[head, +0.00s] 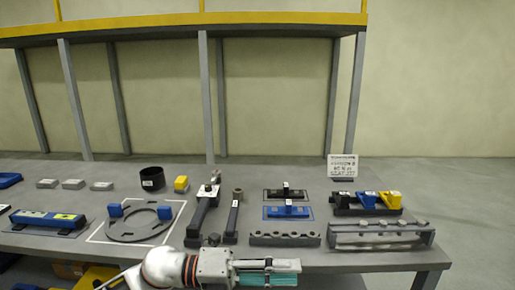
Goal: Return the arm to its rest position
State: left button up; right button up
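My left gripper (296,270) shows at the bottom middle, in front of the table's front edge, pointing right. Its arm (165,268), white with an orange-red ring, comes in from the lower left. Grey and teal finger parts lie close together, and I cannot tell whether they are open or shut. No separate object is clearly visible in the fingers. My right gripper is not in view. A dark ring-shaped plate (126,230) lies on the table inside a white outline, with two blue blocks (116,210) on it.
The grey table (340,262) lies just behind the gripper. Near its front edge are a notched dark bar (285,240), a grey rack (380,236), and long dark tools (203,212). A black cup (152,178) stands farther back. A yellow-edged overhead frame (205,100) spans the back.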

pick_arm(q)
jog(key=w+a+f+n+t+y, duration=0.1)
jog(key=a+f+n+t+y, duration=0.3)
jog(key=a+f+n+t, duration=0.7)
jog(key=w+a+f+n+t+y, duration=0.25)
jog(key=f+n+t+y, duration=0.3)
jog(key=n, duration=1.05)
jog(key=s+a+f+n+g+y, duration=0.2)
jog(key=s+a+f+n, duration=0.2)
jog(key=s+a+f, duration=0.2)
jog(key=s+a+f+n+g+y, duration=0.3)
jog(key=s+a+f, duration=0.3)
jog(key=s+f, duration=0.4)
notch_tip(320, 180, down, 5)
jog(key=shift+s+r+n+y, duration=0.2)
jog(key=shift+s+n+y, duration=0.15)
jog(key=shift+n, duration=0.35)
